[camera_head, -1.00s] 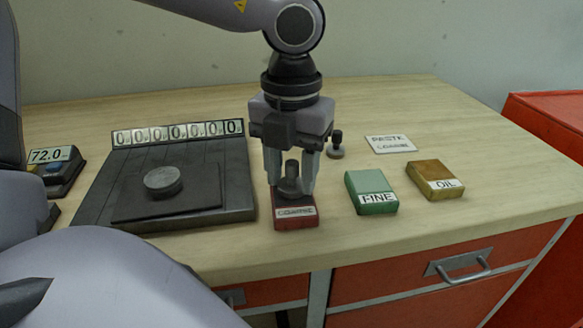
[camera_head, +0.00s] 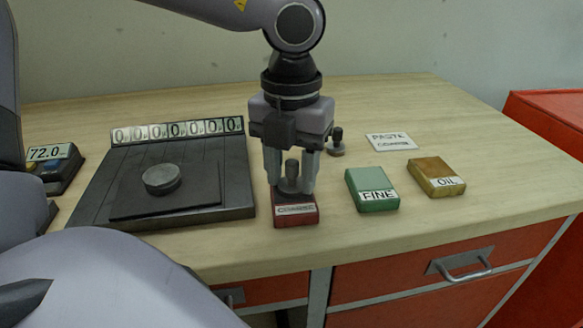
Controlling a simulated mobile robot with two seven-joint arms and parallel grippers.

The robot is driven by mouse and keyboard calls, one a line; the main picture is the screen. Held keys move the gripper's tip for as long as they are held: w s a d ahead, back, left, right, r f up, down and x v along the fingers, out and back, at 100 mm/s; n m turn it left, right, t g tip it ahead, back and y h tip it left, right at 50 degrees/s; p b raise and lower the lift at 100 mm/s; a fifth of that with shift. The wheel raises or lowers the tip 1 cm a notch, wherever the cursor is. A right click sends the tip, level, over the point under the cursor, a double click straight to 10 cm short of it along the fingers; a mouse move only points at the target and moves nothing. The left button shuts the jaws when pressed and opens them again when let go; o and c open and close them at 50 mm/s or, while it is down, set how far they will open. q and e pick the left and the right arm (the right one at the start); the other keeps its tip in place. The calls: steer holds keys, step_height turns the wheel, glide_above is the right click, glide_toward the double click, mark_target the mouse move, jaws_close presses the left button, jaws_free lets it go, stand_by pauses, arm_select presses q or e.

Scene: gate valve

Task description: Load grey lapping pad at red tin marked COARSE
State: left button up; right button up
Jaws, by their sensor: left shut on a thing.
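The red tin marked COARSE (camera_head: 296,213) stands near the table's front edge. My left gripper (camera_head: 291,188) points down over it, shut on the grey lapping pad (camera_head: 291,177), which has a dark knob on a round grey base. The pad's base is at the tin's top; I cannot tell whether it touches. The fingers hide part of the pad and the tin's back. My right gripper is not in view; a large pale arm link of mine fills the lower left.
A green FINE tin (camera_head: 371,190) and a brown OIL tin (camera_head: 436,177) stand to the right. A paste card (camera_head: 390,141) and a second knobbed pad (camera_head: 336,142) lie behind. A dark plate with a round disc (camera_head: 162,179) and a 72.0 display (camera_head: 50,153) are left.

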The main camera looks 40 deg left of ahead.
mark_target(292, 162)
arm_select(q)
steer(key=shift+f+b, duration=0.15)
steer(key=shift+b, duration=0.2)
stand_by(1.1)
steer(key=shift+r+p, duration=2.15)
steer(key=shift+r, duration=1.5)
steer(key=shift+f, duration=0.2)
step_height(292, 162, down, 7)
steer(key=b, duration=0.4)
steer(key=shift+r, duration=0.15)
